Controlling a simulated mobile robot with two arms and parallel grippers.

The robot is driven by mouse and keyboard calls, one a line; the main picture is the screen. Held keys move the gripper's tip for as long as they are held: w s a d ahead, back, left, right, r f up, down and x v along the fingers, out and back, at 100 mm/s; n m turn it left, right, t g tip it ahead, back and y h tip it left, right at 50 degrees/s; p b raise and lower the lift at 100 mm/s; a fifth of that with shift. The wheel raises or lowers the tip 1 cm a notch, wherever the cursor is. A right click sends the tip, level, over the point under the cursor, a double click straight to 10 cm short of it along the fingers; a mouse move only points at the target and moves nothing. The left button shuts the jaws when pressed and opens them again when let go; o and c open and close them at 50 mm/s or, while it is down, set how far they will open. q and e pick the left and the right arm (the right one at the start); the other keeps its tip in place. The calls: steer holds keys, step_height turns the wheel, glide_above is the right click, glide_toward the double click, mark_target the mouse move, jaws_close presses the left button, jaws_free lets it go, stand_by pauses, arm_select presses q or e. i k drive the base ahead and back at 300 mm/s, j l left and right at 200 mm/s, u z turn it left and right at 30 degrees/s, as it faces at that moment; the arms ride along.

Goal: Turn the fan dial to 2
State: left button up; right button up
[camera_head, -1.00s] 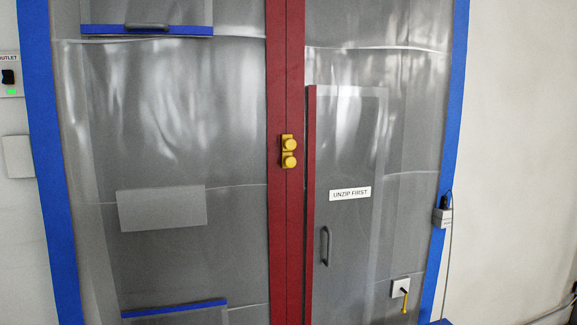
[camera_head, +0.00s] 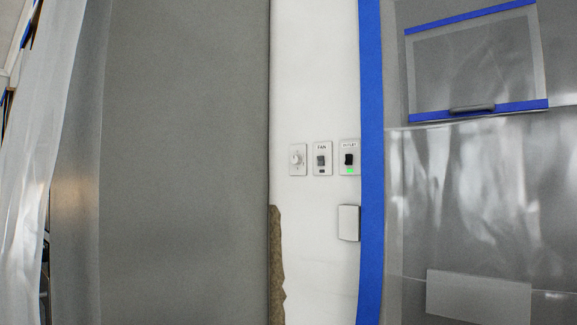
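Right of that is the outlet plate (camera_head: 349,157) with a black switch or plug and a lit green light. Neither of my grippers shows in the head view.
A grey panel (camera_head: 185,160) fills the left, with translucent sheeting (camera_head: 30,160) at the far left. Blue tape (camera_head: 370,200) edges plastic sheeting (camera_head: 470,220) on the right. A blank white box (camera_head: 348,222) sits under the outlet. A brown ragged patch (camera_head: 276,270) shows low on the wall.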

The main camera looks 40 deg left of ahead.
mark_target(296, 160)
steer(key=u, duration=1.05)
steer(key=i, duration=0.2)
